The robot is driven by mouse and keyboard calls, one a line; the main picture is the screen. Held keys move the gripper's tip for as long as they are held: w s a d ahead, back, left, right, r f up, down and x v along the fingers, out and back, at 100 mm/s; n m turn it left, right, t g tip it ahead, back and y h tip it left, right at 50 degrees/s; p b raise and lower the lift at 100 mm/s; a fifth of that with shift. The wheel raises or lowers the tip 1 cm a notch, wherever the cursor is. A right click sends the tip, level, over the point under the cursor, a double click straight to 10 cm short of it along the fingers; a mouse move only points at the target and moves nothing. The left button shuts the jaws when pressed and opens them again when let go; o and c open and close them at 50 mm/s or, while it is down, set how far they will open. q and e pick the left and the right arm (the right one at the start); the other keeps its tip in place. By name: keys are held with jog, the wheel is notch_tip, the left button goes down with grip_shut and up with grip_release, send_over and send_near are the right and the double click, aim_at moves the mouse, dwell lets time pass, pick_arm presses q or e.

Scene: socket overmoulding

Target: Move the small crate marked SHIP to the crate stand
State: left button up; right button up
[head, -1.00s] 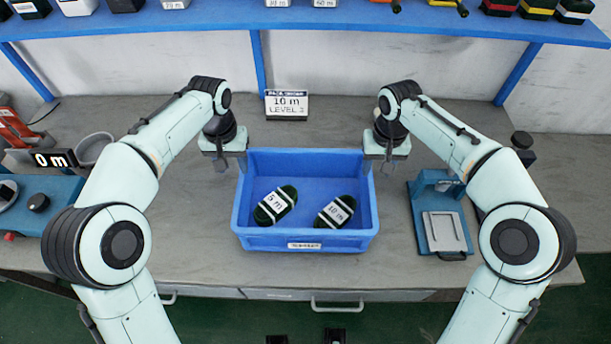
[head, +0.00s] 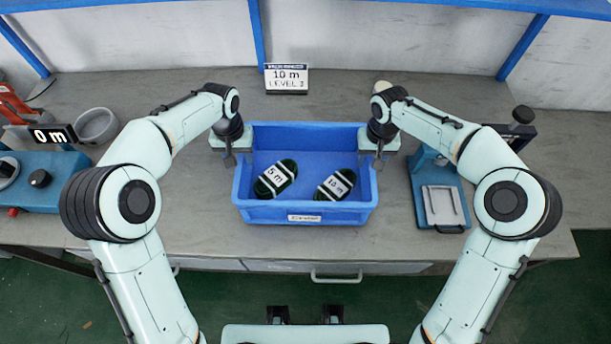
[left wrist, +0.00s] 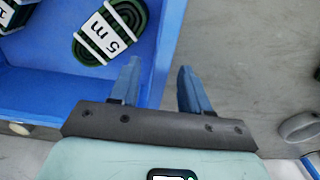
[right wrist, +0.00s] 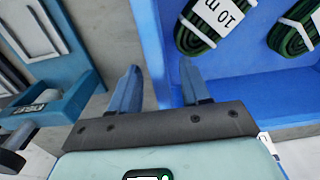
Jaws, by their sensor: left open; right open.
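The small blue crate (head: 305,213) sits on the grey bench; the print on its front label is too small to read. Inside lie two dark green bundles with white bands, one marked 5 m (head: 276,178) and one marked 10 m (head: 336,184). My left gripper (head: 231,160) is open at the crate's left side wall; in the left wrist view its fingers (left wrist: 157,80) stand either side of that wall. My right gripper (head: 379,160) is open at the right side wall; in the right wrist view its fingers (right wrist: 160,85) straddle it. I cannot identify a crate stand.
A sign reading 10 m LEVEL 3 (head: 286,79) stands behind the crate. A blue fixture with a pale plate (head: 442,205) is to the right. A grey bowl (head: 97,125) and a 0 m display (head: 53,135) are at left. Bare bench lies in front of the crate.

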pick_arm(q)
jog(key=shift+f, duration=2.35)
pick_arm(e)
jog(key=shift+f, duration=2.35)
pick_arm(q)
grip_shut()
pick_arm(e)
grip_shut()
pick_arm(q)
jog(key=shift+r, duration=0.1)
pick_arm(e)
jog(key=shift+r, duration=0.1)
